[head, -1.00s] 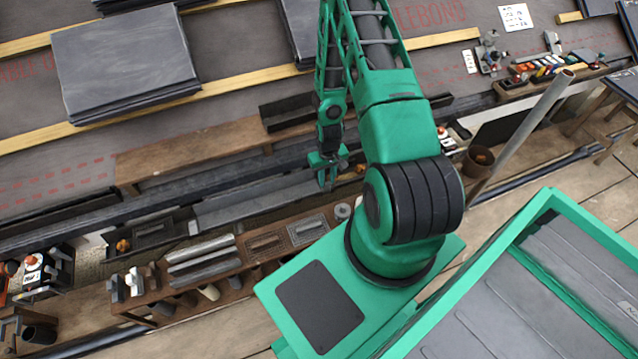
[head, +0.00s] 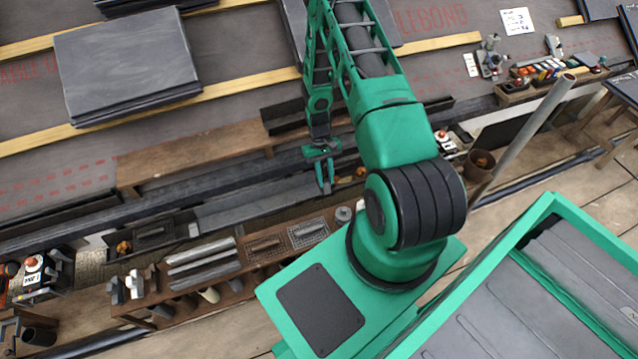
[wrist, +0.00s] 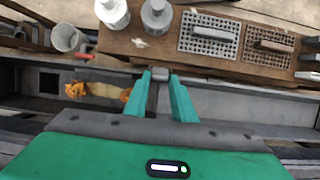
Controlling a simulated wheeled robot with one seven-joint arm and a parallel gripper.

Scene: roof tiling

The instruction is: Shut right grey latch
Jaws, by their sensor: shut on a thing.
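My gripper (head: 325,180) hangs over the dark trough between the roof edge and the wooden tool bench in the head view. In the wrist view its two green fingers (wrist: 168,92) point at the bench edge, with a small grey piece (wrist: 161,76) between their tips. This piece looks like the grey latch, and the fingers are shut on it. Its lower part and its mounting are hidden or too small to tell. In the head view the fingers and arm hide the latch. I cannot make out another latch.
The wooden tool bench (wrist: 215,62) carries a grey-handled float (wrist: 210,33), a brown-handled float (wrist: 268,44), and pale round containers (wrist: 112,12). Orange items (wrist: 75,90) lie in the trough at left. A stack of slates (head: 125,65) lies on the roof.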

